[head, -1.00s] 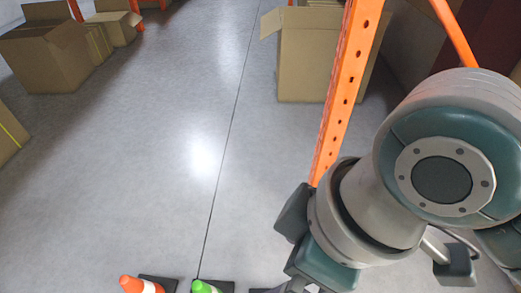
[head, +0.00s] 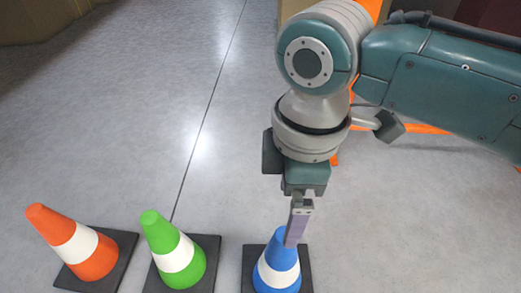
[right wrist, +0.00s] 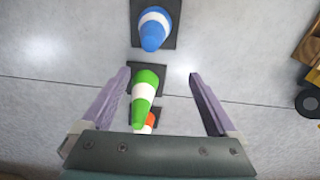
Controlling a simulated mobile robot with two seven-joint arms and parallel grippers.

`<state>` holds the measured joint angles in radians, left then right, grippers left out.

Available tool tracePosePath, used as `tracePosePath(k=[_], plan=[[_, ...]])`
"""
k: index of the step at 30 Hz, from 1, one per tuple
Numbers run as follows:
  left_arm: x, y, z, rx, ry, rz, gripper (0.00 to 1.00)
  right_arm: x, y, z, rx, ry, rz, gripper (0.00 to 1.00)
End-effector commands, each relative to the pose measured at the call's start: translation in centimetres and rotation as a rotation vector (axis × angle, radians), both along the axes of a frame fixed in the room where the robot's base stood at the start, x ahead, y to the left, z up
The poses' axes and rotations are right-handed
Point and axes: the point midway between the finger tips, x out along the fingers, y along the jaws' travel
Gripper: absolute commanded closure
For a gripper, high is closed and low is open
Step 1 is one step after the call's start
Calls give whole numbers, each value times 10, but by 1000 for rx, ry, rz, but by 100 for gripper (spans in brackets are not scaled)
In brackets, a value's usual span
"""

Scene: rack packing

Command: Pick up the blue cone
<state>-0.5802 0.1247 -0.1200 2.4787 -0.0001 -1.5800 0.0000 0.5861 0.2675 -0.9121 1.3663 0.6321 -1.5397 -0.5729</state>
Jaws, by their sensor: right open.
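The blue cone (head: 279,272) with a white band stands upright on a black square base at the bottom of the head view. My right gripper (head: 295,243) points down, and a finger overlaps the cone's upper right side in the picture. In the right wrist view the blue cone (right wrist: 154,34) lies beyond the fingertips, outside the jaws. The right gripper (right wrist: 160,74) is open, with nothing held between its fingers. My left gripper is not in view.
A green cone (head: 172,250) and an orange cone (head: 75,244) stand left of the blue one. An orange rack post (head: 372,10) is partly hidden behind my right arm. A wheeled yellow-brown object (right wrist: 308,50) is at the wrist view's right. Floor (head: 120,120) behind the cones is clear.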

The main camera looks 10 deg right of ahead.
Motion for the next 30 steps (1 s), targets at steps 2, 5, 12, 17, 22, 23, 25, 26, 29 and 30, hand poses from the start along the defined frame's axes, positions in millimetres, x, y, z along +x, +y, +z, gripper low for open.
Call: tracePosePath(k=[2,5,12,17,22,23,25,26,29,30], plan=[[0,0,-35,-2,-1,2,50,6,-5,-33,-16,0,10,6],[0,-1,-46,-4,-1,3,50,10,-10,-44,-30,1,17,6],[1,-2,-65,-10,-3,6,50,11,-12,-66,-38,5,23,6],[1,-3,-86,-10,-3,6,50,11,-12,-90,-38,5,24,6],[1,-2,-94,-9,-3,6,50,13,-11,-98,-37,5,23,6],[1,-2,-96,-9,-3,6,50,13,-11,-100,-37,4,23,6],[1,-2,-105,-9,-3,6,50,14,-11,-107,-37,4,23,6],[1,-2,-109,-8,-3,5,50,15,-11,-111,-37,4,23,6],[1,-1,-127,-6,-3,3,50,18,-10,-125,-37,4,23,6],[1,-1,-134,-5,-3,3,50,19,-9,-131,-37,4,23,6]])
